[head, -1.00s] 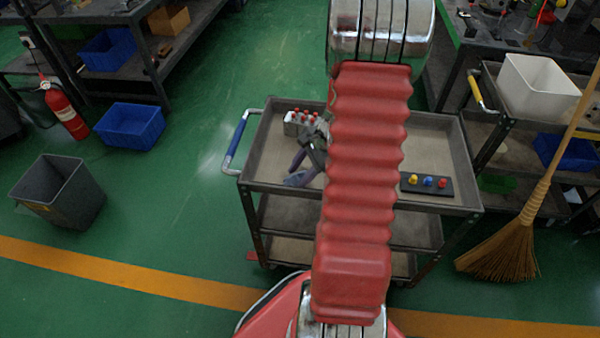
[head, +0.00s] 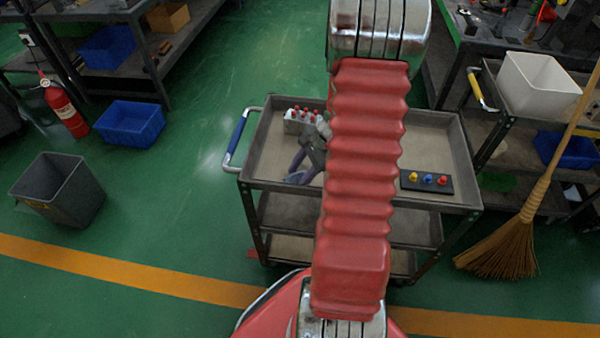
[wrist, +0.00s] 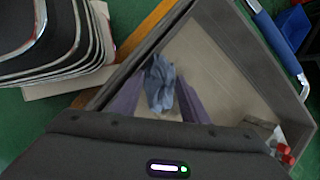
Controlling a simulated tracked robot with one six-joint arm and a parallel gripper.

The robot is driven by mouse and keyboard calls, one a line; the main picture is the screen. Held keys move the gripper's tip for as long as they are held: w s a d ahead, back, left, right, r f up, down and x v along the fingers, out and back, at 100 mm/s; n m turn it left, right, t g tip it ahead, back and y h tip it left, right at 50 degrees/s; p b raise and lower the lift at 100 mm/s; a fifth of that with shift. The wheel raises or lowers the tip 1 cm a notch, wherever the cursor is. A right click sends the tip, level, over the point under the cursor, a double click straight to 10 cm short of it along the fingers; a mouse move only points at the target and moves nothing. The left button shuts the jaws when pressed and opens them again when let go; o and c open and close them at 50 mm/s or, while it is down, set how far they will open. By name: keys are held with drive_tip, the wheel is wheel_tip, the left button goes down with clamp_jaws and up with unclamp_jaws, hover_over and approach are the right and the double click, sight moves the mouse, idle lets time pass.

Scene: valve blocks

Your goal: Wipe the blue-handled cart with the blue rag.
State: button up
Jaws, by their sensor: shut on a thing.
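The cart (head: 262,170) with the blue handle (head: 236,138) stands in front of me, its grey top tray open upward. In the wrist view the tray (wrist: 225,70) and blue handle (wrist: 268,30) show too. My gripper (head: 302,168) is low over the left part of the tray, pointing down. In the wrist view its purple fingers (wrist: 158,100) are shut on the crumpled blue rag (wrist: 160,75). The rag is at or just above the tray floor; I cannot tell if it touches. My red arm hides the middle of the tray.
A grey block with red knobs (head: 298,124) sits at the tray's back left. A black panel with coloured buttons (head: 427,182) lies at the right. A yellow-handled cart (head: 488,105) and broom (head: 500,247) stand right. A grey bin (head: 60,188) and blue crate (head: 130,125) are left.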

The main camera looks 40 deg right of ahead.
drive_tip(key=shift+w+d, duration=0.6)
drive_tip(key=shift+d, duration=0.15)
drive_tip(key=shift+w+d, duration=0.55)
drive_tip(key=shift+d, duration=0.2)
drive_tip(key=shift+w+d+f, duration=0.1)
drive_tip(key=shift+w+d, duration=0.55)
drive_tip(key=shift+d, duration=0.15)
drive_tip(key=shift+w+d+f, duration=0.1)
drive_tip(key=shift+w+d, duration=0.5)
drive_tip(key=shift+d, duration=0.2)
drive_tip(key=shift+f, duration=0.15)
drive_tip(key=shift+s, duration=0.1)
drive_tip(key=shift+s+a, duration=0.45)
drive_tip(key=shift+a, duration=0.2)
drive_tip(key=shift+s+a, duration=0.8)
drive_tip(key=shift+a, duration=0.3)
